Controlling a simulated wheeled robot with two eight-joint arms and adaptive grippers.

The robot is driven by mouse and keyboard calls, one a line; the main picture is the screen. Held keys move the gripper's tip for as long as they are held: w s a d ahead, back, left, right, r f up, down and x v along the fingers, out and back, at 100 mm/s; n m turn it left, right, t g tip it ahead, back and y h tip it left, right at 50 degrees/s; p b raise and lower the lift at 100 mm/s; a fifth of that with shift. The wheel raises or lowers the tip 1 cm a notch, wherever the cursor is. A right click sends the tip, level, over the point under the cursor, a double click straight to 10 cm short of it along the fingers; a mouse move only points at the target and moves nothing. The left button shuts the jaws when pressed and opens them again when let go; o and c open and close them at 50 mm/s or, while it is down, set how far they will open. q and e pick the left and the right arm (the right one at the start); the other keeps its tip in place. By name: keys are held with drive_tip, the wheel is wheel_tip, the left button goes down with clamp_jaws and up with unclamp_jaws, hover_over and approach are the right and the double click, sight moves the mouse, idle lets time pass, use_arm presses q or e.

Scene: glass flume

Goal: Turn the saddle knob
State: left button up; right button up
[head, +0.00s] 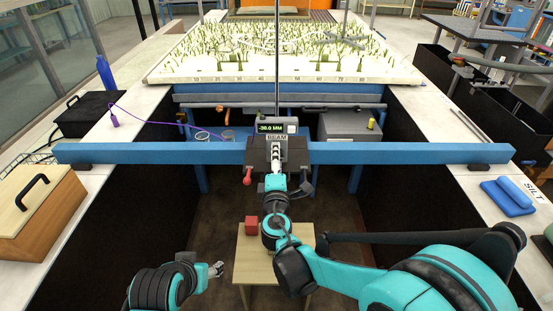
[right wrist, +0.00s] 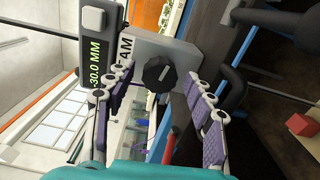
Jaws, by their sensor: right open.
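The saddle (head: 268,145) sits mid-span on the blue beam (head: 400,153). Its display (head: 271,128) reads -30.0 MM. In the right wrist view the black, ridged saddle knob (right wrist: 159,73) stands on the grey saddle face (right wrist: 150,48), beside the display (right wrist: 95,50). My right gripper (right wrist: 161,82) is open, with a finger on either side of the knob and gaps showing; I cannot tell its depth from the knob. In the head view my right gripper (head: 276,163) covers the knob. My left gripper (head: 217,270) hangs low, away from the saddle; its jaws are too small to read.
A red lever (head: 247,176) hangs left of the saddle. A red block (head: 251,225) is on a small wooden table (head: 252,262) below. A thin rod (head: 277,60) rises from the saddle. A wooden box (head: 40,208) and blue pouches (head: 508,196) lie on the side ledges.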

drive_tip(key=s, duration=1.1)
drive_tip(key=shift+s, duration=0.4)
drive_tip(key=s+d+f+m+g+h, duration=0.25)
drive_tip(key=d+m, duration=0.35)
drive_tip(key=d, duration=0.3)
drive_tip(key=s+d+f+m+g+h, duration=0.1)
drive_tip(key=s+d+f+m+g, duration=0.3)
drive_tip(key=d, duration=0.5)
drive_tip(key=s+f+m+g+y, duration=0.3)
drive_tip(key=s+m+g, duration=0.1)
drive_tip(key=s+m, duration=0.4)
drive_tip(key=shift+s+f+m, duration=0.25)
drive_tip(key=shift+s+m, duration=0.05)
drive_tip(key=shift+s, duration=0.6)
drive_tip(key=shift+g+y, duration=0.25)
